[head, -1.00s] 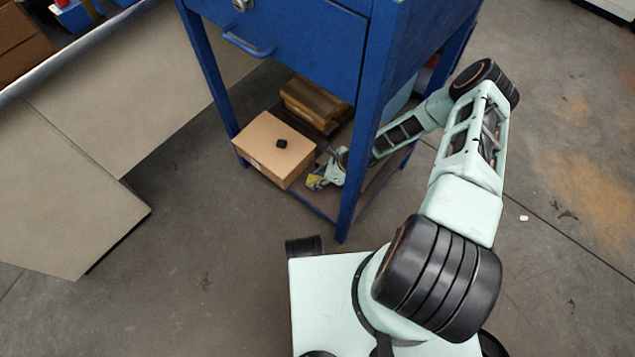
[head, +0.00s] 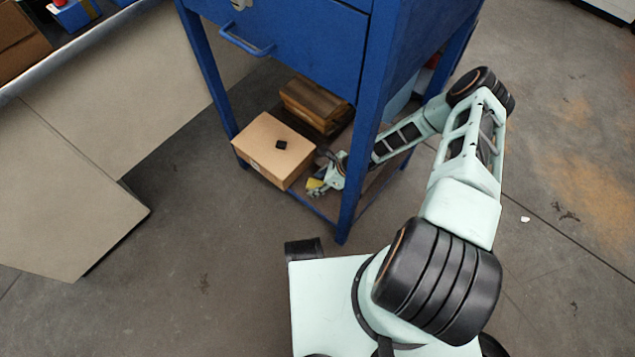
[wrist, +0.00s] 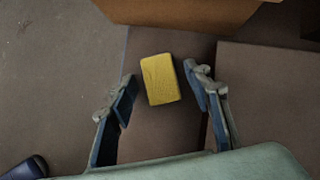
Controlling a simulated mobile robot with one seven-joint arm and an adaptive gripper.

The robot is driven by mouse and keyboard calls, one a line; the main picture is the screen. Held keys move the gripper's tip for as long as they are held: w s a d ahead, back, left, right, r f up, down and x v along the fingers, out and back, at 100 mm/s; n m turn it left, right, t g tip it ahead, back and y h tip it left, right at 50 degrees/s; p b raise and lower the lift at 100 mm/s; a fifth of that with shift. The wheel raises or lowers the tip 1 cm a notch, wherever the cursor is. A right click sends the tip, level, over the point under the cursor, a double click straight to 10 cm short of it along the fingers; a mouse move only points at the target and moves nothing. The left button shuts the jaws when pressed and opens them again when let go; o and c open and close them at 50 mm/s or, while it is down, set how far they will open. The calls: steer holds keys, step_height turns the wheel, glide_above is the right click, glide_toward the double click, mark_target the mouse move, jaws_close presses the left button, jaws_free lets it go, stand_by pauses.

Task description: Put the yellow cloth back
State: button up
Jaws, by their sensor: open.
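The yellow cloth (wrist: 161,79) is a small folded rectangle lying on the lower shelf of the blue cabinet. In the wrist view it lies between and slightly beyond the two fingertips of my gripper (wrist: 161,84), with a gap on either side. My gripper is open and empty. In the head view my gripper (head: 322,184) reaches in over the lower shelf, right of the cardboard box. A bit of yellow cloth (head: 315,186) shows beside the fingers there; the rest is hidden.
A blue cabinet leg (head: 350,205) stands close in front of my arm.

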steer(key=p+v, duration=0.4)
steer(key=v, duration=0.8)
